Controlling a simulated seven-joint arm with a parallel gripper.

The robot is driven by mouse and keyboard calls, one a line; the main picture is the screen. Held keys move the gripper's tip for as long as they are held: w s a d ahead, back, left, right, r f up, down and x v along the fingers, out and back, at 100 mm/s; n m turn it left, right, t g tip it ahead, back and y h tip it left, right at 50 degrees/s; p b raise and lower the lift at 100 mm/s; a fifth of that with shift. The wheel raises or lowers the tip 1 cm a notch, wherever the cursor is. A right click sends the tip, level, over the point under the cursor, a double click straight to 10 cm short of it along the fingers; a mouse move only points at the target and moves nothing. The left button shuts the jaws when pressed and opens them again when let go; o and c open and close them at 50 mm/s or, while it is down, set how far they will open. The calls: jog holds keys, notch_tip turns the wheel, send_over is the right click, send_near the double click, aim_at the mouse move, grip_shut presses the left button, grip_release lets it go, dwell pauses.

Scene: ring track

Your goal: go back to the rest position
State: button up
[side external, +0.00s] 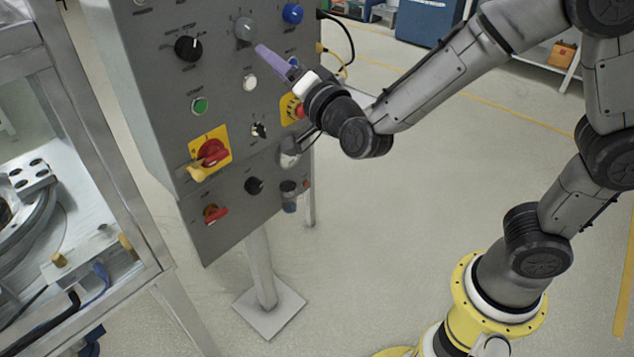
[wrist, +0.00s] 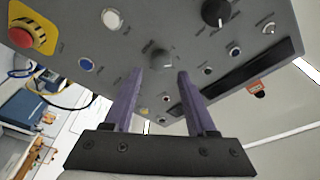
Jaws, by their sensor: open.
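My gripper (side external: 262,50) has purple fingers and points at the grey control panel (side external: 160,70) in the side external view. In the wrist view my gripper (wrist: 154,72) shows its two purple fingers apart, with nothing between them but the panel behind. A grey round knob (side external: 245,29) sits on the panel just beyond the fingertips in the side external view. I cannot tell whether the fingertips touch the panel. The gripper's far finger is mostly hidden in the side external view.
The panel carries a black dial (side external: 188,48), a green button (side external: 200,105), a red switch on a yellow plate (side external: 211,153) and a red emergency button (wrist: 22,37). A metal-framed machine (side external: 95,165) stands at the left. Open floor (side external: 410,200) lies between the panel and my base.

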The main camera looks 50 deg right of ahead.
jog(key=s+d+r+n+g+y, duration=0.3)
jog(key=s+d+r+n+y, duration=0.25)
jog(key=s, duration=0.45)
jog(key=s+d+f+n+g+h, duration=0.1)
jog(key=s+f+n+g, duration=0.2)
jog(key=s, duration=0.7)
jog(key=s+d+f+n+g, duration=0.1)
jog(key=s+f+n+g, duration=0.3)
jog(key=s+f+g, duration=0.3)
jog(key=s+f, duration=0.3)
jog(key=f, duration=0.1)
jog(key=shift+d+h, duration=0.2)
jog(key=shift+h, duration=0.15)
dwell(0.7)
